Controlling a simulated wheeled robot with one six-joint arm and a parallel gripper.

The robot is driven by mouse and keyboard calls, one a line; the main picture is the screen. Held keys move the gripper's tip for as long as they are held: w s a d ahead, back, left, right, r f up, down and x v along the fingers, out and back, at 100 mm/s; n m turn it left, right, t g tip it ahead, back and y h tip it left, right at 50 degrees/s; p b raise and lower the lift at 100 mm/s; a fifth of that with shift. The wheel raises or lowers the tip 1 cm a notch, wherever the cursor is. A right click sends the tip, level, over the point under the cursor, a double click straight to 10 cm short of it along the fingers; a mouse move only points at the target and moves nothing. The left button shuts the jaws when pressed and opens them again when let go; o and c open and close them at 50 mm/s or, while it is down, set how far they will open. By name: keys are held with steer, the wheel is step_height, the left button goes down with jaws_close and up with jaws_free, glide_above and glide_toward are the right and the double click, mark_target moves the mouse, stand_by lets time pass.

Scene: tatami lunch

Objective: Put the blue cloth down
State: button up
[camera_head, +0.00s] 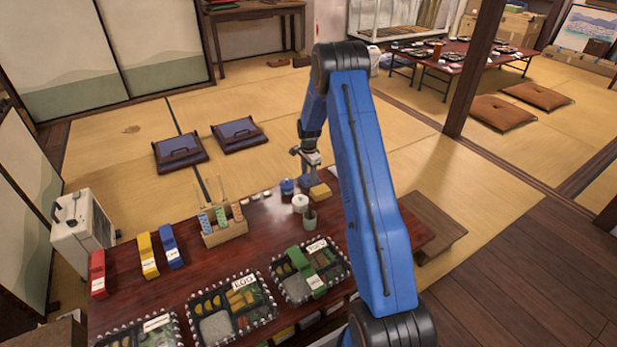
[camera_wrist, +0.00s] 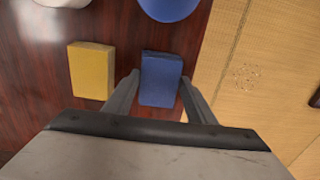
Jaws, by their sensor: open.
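The blue cloth (camera_wrist: 161,80) is a folded block lying on the dark red table, near its edge, in the wrist view. My gripper (camera_wrist: 159,84) is open, with one finger on each side of the cloth. Narrow gaps show between the fingers and the cloth. In the head view my gripper (camera_head: 309,166) points down over the far edge of the table. The cloth is hard to make out there beneath it.
A yellow block (camera_wrist: 91,70) lies left of the cloth; it also shows in the head view (camera_head: 320,191). A round blue thing (camera_wrist: 170,7) and a white cylinder (camera_head: 300,203) stand close by. Tatami (camera_wrist: 245,75) lies beyond the table edge.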

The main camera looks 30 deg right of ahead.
steer(key=shift+s+f, duration=0.45)
step_height(320, 180, up, 13)
step_height(320, 180, up, 16)
steer(key=n+t, duration=0.1)
steer(key=n, duration=0.3)
glide_above(309, 177)
steer(key=s+a, duration=0.8)
steer(key=s, duration=0.1)
steer(key=s+a+r+n+t, duration=0.1)
steer(key=s+a+r+n, duration=0.5)
steer(key=s+r, duration=0.65)
steer(key=s+a+n+t, duration=0.1)
steer(key=s+a+n, duration=0.2)
steer(key=s, duration=1.2)
steer(key=s+a+n+t, duration=0.1)
steer(key=s+a+n, duration=0.3)
steer(key=s, duration=1.2)
steer(key=shift+a+f+n+t, duration=0.3)
steer(key=shift+a+f, duration=0.1)
steer(key=shift+a, duration=0.2)
steer(key=shift+o, duration=0.5)
